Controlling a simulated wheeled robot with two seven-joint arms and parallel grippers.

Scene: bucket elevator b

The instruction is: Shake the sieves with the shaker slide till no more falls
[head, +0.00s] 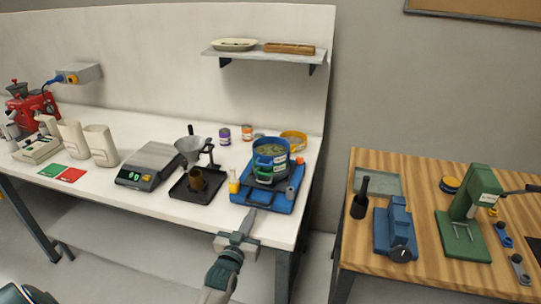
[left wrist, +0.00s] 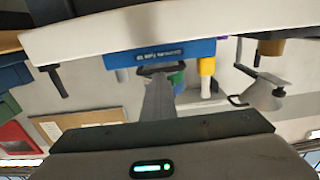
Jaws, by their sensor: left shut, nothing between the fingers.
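The sieve stack (head: 270,160), with a blue upper sieve holding greenish material and a green part below, stands on the blue shaker (head: 262,206) near the bench's right end. The shaker's labelled blue side shows upside down in the left wrist view (left wrist: 176,52), with a dark handle (left wrist: 164,70) on it. My left gripper (head: 250,213) is shut and empty at the shaker's front edge. Its fingertips (left wrist: 160,78) appear at or just short of the handle; I cannot tell whether they touch it. My right gripper is out of view.
Jars and a yellow sieve (head: 294,139) stand behind. A wooden table (head: 430,265) with tools is at right.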

